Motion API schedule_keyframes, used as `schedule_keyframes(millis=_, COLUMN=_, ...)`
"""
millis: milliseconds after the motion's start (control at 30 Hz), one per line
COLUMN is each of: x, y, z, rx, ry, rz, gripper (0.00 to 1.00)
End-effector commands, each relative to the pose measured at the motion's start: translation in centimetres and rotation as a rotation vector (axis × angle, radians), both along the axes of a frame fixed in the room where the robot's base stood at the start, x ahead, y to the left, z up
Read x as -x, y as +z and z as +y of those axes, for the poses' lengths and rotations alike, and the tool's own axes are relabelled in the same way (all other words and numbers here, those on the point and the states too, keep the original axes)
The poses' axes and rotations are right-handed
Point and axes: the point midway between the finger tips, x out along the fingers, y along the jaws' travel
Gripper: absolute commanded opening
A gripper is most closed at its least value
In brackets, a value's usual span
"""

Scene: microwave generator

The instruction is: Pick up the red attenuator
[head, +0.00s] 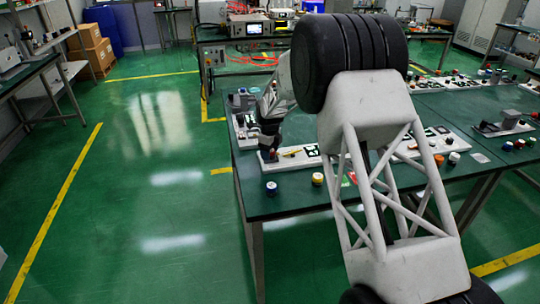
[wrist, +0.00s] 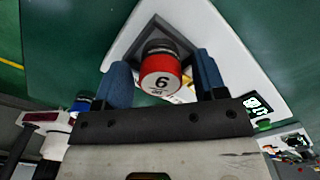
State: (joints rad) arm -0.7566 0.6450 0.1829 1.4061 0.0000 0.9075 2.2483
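The red attenuator (wrist: 161,80), a round cap marked 6 on a dark base, sits in a dark square recess in a white plate (wrist: 225,45) in the wrist view. My gripper (wrist: 163,78) has its two blue fingers on either side of it, with a visible gap on each side. The fingers look open and hold nothing. In the head view my gripper (head: 268,140) is low over the left end of the green table (head: 300,205).
A blue cap (head: 271,188) and a yellow cap (head: 318,179) stand near the table's front edge. More caps and white plates lie to the right, partly behind my arm. The floor to the left is clear.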

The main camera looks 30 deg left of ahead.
Motion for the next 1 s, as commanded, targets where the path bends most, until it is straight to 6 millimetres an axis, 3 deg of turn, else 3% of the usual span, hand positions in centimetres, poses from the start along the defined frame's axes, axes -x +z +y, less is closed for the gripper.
schedule_keyframes(millis=33, x=0.0, y=0.0, z=0.0, rx=0.0, ry=0.0, rz=0.0, gripper=0.57)
schedule_keyframes(millis=300, x=0.0, y=0.0, z=0.0, rx=0.0, ry=0.0, rz=0.0, gripper=0.15)
schedule_keyframes(millis=367, x=0.0, y=0.0, z=0.0, rx=0.0, ry=0.0, rz=0.0, gripper=0.09)
schedule_keyframes(millis=767, x=0.0, y=0.6, z=0.0, rx=0.0, ry=0.0, rz=-0.001, gripper=0.09)
schedule_keyframes(millis=1000, x=-0.1, y=3.0, z=0.1, rx=-0.002, ry=0.0, rz=-0.002, gripper=0.09)
